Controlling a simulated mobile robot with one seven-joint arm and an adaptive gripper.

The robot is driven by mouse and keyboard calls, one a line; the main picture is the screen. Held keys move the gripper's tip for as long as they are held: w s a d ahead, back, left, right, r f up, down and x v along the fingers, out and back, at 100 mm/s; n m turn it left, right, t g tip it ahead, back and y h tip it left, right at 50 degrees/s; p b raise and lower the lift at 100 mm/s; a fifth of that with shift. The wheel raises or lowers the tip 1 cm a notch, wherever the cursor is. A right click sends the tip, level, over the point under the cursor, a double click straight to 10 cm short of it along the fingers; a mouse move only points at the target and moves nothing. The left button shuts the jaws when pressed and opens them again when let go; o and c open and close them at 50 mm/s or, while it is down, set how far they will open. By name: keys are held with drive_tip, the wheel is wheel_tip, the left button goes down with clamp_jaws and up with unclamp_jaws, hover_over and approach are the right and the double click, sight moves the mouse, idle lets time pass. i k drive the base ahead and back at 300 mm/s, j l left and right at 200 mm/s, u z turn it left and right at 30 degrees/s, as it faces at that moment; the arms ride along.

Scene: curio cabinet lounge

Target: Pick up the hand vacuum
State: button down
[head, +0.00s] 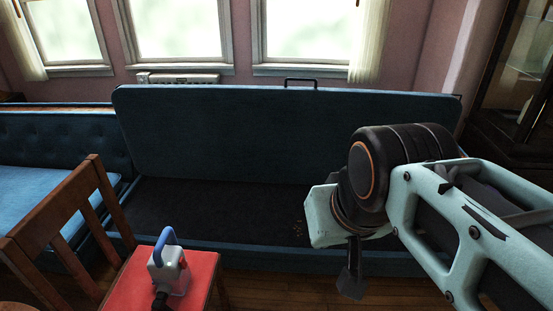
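The hand vacuum (168,268) stands on the red chair seat (205,290) at the lower left of the head view. It has a pale grey body, a blue looped handle on top and a dark nozzle toward the front. My gripper (352,282) hangs to the right of the chair, apart from the vacuum. Only a dark finger part shows below my wrist, so its opening is hidden. Nothing is visibly held in it.
A blue storage bench (215,248) stands behind, its padded lid (220,135) raised and some crumbs inside. The chair's wooden back (60,225) rises left of the vacuum. A dark glass cabinet (510,85) stands at the right. Wooden floor shows between chair and arm.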

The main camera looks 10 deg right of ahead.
sight(168, 278)
drive_tip(key=i+u, duration=0.5)
drive_tip(key=i+l+u, duration=0.2)
drive_tip(key=u, duration=0.25)
drive_tip(key=i+l, duration=0.05)
